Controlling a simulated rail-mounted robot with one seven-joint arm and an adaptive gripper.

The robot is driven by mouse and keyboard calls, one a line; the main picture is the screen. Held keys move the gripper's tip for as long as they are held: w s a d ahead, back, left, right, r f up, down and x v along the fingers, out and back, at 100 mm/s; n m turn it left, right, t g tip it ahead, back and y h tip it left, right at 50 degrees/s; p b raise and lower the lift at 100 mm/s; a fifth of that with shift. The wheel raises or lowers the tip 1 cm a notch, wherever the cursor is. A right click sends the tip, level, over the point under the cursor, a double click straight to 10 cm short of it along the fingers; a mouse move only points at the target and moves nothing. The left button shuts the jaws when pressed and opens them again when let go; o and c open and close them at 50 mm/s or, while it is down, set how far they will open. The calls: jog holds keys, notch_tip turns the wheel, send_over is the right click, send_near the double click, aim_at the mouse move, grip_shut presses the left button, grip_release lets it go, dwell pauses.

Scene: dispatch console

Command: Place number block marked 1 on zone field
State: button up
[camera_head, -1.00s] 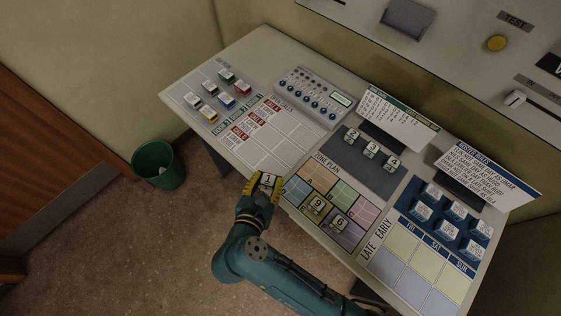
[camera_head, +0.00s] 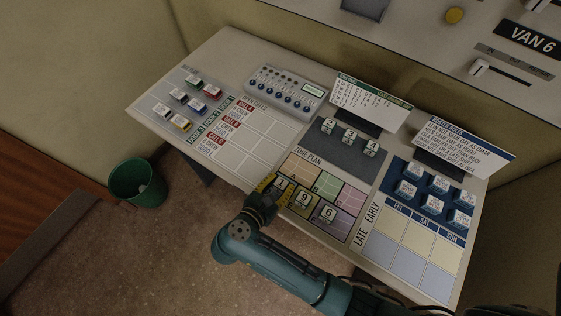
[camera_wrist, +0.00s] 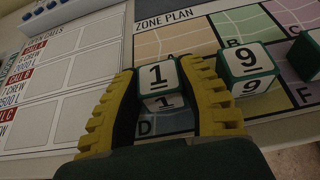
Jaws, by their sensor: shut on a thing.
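The number block marked 1 (camera_wrist: 158,80) is white-topped with green sides. My gripper (camera_head: 278,186) is shut on it, with a yellow finger on each side in the wrist view (camera_wrist: 160,104). The block also shows in the head view (camera_head: 281,184). It is over the lower left field of the zone plan (camera_head: 328,180), whose letter D (camera_wrist: 145,127) shows just below the block in the wrist view. I cannot tell whether the block touches the board. The block marked 9 (camera_wrist: 246,70) is close on its right.
The block marked 6 (camera_head: 327,214) stands right of the 9. Blocks 2, 3 and 4 (camera_head: 350,135) stand on a grey pad behind. The upper zone fields are bare. A call sheet (camera_head: 230,136) lies left, and a roster board (camera_head: 412,240) with blue blocks lies right.

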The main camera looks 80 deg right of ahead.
jog(key=shift+f, duration=0.15)
jog(key=o, duration=0.9)
jog(key=shift+r, duration=0.3)
jog(key=p+v, duration=0.2)
jog(key=v, duration=1)
jog(key=shift+p, duration=0.4)
